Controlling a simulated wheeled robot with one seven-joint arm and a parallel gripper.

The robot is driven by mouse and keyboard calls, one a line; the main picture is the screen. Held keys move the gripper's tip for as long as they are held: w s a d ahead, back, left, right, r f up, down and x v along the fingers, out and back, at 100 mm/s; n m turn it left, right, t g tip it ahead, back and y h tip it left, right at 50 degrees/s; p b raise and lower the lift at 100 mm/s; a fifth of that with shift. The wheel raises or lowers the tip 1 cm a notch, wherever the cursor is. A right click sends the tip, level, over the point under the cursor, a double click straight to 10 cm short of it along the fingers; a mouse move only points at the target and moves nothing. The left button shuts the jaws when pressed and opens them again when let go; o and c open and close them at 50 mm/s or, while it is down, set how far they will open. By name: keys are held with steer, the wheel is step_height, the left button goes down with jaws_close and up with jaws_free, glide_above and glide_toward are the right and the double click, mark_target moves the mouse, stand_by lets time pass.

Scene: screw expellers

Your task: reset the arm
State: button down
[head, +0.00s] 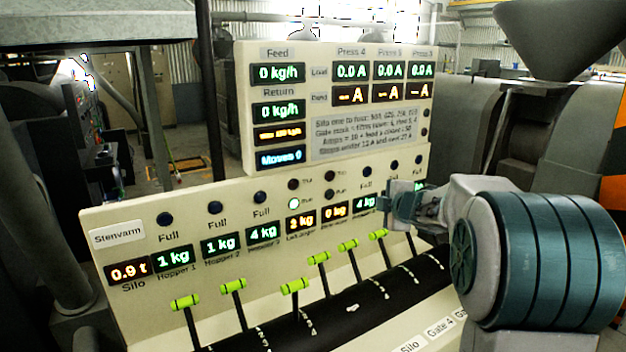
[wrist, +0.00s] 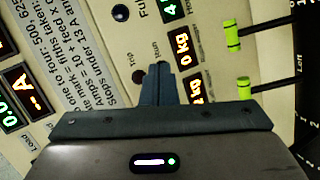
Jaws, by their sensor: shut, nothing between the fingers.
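My gripper (head: 408,200) is in front of the cream control panel (head: 140,270), over the right end of its row of small displays. Its fingers are together with nothing between them. In the wrist view my gripper (wrist: 158,72) points at the panel face, near the Trip and Run lamps and an orange 0 kg display (wrist: 183,48). I cannot tell whether the fingertips touch the panel. My arm reaches in from the right of the head view and hides part of the panel's right end.
Several levers with yellow-green handles (head: 294,286) stand up along the black curved strip (head: 352,308) below the displays. An upper display board (head: 337,105) rises behind. A dark post (head: 211,100) stands at its left. A grey funnel (head: 560,35) is at upper right.

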steer(key=s+d+r+m+g+h, duration=0.15)
steer(key=s+m+h, duration=0.35)
steer(key=s+m, duration=0.7)
steer(key=s+a+f+m+g+y, duration=0.1)
steer(key=s+a+f+m+g, duration=0.1)
steer(key=s, duration=0.7)
steer(key=s+a+f+m+g, duration=0.2)
steer(key=s+f, duration=0.3)
steer(key=s, duration=0.4)
steer(key=s+a+f+m+g+y, duration=0.1)
steer(key=s+a+f+g, duration=0.3)
steer(key=s, duration=0.5)
steer(key=shift+s+a+m+y, duration=0.2)
steer(key=shift+s+m+y, duration=0.1)
steer(key=shift+m, duration=0.3)
